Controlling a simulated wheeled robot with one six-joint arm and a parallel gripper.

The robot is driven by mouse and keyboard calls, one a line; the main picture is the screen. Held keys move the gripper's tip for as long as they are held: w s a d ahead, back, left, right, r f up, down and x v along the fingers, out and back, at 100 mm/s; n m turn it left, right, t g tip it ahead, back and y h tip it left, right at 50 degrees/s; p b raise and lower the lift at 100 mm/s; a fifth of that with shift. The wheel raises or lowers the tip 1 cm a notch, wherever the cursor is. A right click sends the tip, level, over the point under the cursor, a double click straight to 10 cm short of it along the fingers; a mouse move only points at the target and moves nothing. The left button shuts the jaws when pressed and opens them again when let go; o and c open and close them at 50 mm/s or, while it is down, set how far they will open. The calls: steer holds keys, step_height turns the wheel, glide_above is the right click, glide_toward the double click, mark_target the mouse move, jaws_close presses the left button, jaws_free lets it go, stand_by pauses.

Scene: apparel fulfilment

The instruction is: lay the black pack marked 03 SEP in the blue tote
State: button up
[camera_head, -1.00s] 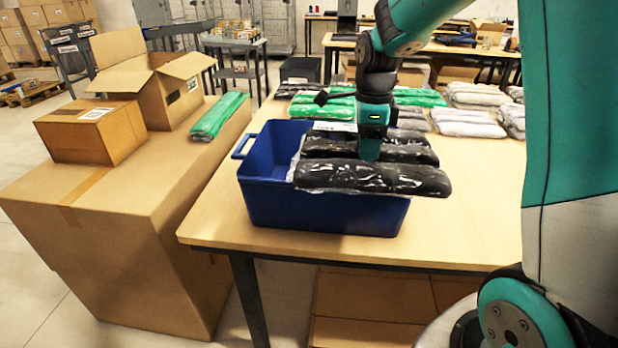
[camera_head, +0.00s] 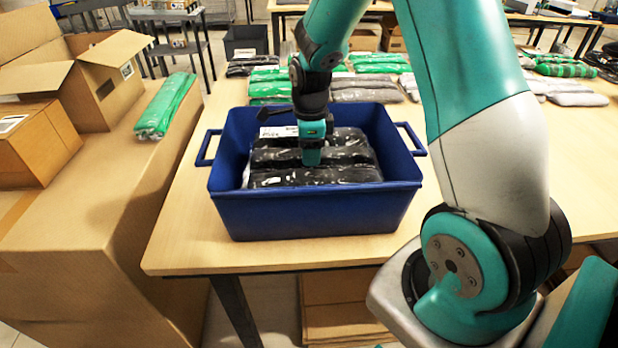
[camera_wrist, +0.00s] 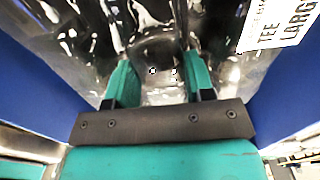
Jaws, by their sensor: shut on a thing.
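The black pack (camera_head: 345,157), in clear plastic film with a white label, is inside the blue tote (camera_head: 318,215) in the head view, below the tote's rim. My gripper (camera_head: 312,160) points down into the tote and is shut on the pack near its middle. In the wrist view the two teal fingers (camera_wrist: 153,80) press into the shiny black pack (camera_wrist: 70,40), with blue tote walls (camera_wrist: 30,90) on both sides. Its white label (camera_wrist: 278,22) reads "TEE LARG" in part; I cannot read 03 SEP. I cannot tell whether the pack touches the tote floor.
A green pack (camera_head: 166,105) lies on a large cardboard box (camera_head: 110,200) at the left, near open cartons (camera_head: 95,75). Green and grey packs (camera_head: 365,95) lie on the table behind the tote.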

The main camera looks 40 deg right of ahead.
step_height(320, 180, down, 8)
steer(key=shift+f, duration=0.15)
stand_by(0.3)
steer(key=shift+f, duration=0.1)
steer(key=o, duration=1)
